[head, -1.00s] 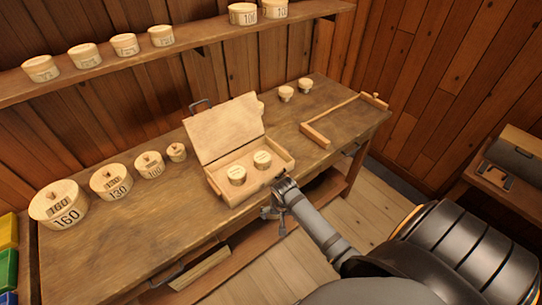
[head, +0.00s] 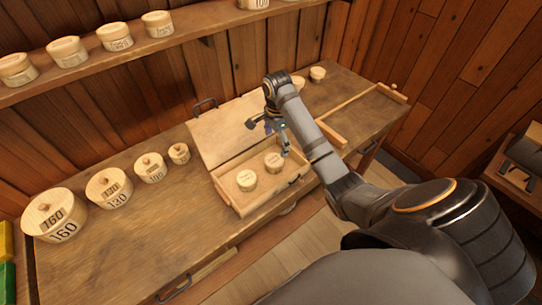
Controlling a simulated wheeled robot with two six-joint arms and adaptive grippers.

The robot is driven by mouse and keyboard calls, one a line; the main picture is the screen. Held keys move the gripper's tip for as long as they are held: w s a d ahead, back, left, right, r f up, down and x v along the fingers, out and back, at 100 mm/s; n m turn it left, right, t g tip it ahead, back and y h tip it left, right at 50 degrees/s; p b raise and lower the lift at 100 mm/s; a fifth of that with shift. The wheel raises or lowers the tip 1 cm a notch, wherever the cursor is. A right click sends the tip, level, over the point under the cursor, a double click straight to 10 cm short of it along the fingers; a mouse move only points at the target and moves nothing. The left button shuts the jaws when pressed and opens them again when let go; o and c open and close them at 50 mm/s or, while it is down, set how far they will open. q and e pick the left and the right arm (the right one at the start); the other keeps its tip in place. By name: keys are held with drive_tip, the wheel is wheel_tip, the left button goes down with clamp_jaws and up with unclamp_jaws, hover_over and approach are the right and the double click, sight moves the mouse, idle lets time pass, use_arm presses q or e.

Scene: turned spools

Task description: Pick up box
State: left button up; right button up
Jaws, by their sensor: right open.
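An open wooden box (head: 238,205) stands on the workbench with its lid (head: 215,135) tilted back toward the wall. Two small round wooden spools lie inside it, one on the left (head: 246,180) and one on the right (head: 273,162). My right gripper (head: 270,128) is open and empty, above the back right part of the box, in front of the lid. From this view I cannot tell its exact height above the box. The arm hides part of the lid and of the bench behind. My left gripper is out of view.
Several lidded round containers, the largest marked 160 (head: 55,214), stand left of the box on the workbench (head: 130,245). Two small ones, one of them (head: 317,73) clearer, stand behind my arm. A shelf (head: 130,58) holds more containers.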

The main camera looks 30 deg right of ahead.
sight(275, 160)
drive_tip(key=shift+s+a+f+b, duration=0.1)
drive_tip(key=shift+s+f+b, duration=0.15)
drive_tip(key=shift+f+b, duration=0.4)
drive_tip(key=shift+s+a+f+b, duration=0.1)
drive_tip(key=shift+s+f+b, duration=0.1)
drive_tip(key=shift+f+b, duration=0.4)
wheel_tip(275, 160, down, 3)
drive_tip(key=shift+w+r+b, duration=0.15)
drive_tip(key=shift+b, duration=1.05)
drive_tip(key=shift+w, duration=0.15)
drive_tip(key=shift+f+b, duration=0.35)
drive_tip(key=shift+f, duration=0.05)
drive_tip(key=f+b, duration=0.3)
drive_tip(key=shift+s+a, duration=0.2)
drive_tip(key=shift+a, duration=0.05)
drive_tip(key=shift+f+p, duration=0.25)
drive_tip(key=shift+p, duration=0.15)
drive_tip(key=shift+w+f, duration=0.15)
drive_tip(key=shift+f, duration=0.2)
drive_tip(key=shift+r, duration=0.1)
drive_tip(key=shift+c, duration=1.2)
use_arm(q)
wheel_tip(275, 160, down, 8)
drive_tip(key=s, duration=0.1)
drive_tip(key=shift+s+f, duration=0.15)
use_arm(e)
drive_tip(key=c, duration=0.9)
